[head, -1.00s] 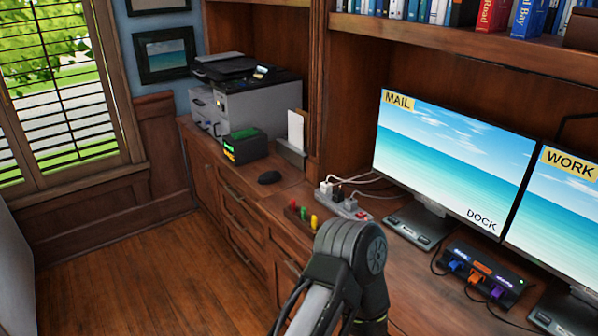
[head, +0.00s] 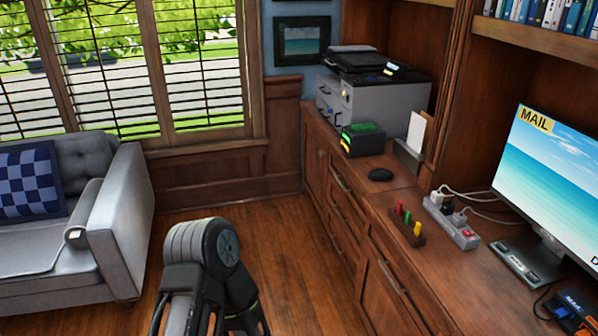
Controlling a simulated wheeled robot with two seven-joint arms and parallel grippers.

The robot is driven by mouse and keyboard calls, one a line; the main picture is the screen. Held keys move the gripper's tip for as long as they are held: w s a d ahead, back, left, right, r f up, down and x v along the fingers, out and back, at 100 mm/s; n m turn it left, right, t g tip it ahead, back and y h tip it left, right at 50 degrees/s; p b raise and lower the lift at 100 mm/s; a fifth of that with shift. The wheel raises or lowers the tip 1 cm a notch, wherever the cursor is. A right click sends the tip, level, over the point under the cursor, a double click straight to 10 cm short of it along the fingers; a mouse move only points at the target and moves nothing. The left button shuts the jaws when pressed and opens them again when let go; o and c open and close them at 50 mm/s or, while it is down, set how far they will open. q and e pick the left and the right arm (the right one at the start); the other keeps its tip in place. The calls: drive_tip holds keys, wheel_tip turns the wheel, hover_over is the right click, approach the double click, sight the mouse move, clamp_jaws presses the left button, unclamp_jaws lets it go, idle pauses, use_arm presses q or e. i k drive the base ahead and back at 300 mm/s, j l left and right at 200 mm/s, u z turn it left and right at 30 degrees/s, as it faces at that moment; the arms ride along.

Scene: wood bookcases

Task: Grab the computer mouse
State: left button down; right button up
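The computer mouse (head: 380,175) is small and black. It lies on the wooden counter (head: 402,182), in front of the paper holder and to the right of a small dark box with green and yellow parts. A jointed grey and black part of my arm shows at the bottom, left of the cabinets and well apart from the mouse. Neither of my grippers shows in this view, and nothing touches the mouse.
A printer (head: 382,100) stands behind the small box (head: 362,139). A power strip (head: 452,222), a holder with coloured pieces (head: 407,222) and a monitor (head: 548,175) stand nearer along the counter. A grey sofa (head: 122,205) is at left. Wooden floor (head: 285,235) is open in between.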

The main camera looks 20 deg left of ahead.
sight(380, 174)
drive_tip(key=u, duration=0.2)
drive_tip(key=z, duration=0.8)
drive_tip(key=i+j+z, duration=0.15)
drive_tip(key=j+z, duration=0.25)
drive_tip(key=i+j+z, duration=0.1)
drive_tip(key=j+z, duration=1.05)
drive_tip(key=j, duration=0.5)
drive_tip(key=k+j+z, duration=0.1)
drive_tip(key=j, duration=0.4)
drive_tip(key=k+j, duration=0.15)
drive_tip(key=j, duration=0.4)
drive_tip(key=j+z, duration=0.1)
drive_tip(key=j, duration=0.4)
drive_tip(key=k+j, duration=0.2)
drive_tip(key=j, duration=0.3)
drive_tip(key=k+j+z, duration=0.1)
drive_tip(key=j, duration=0.4)
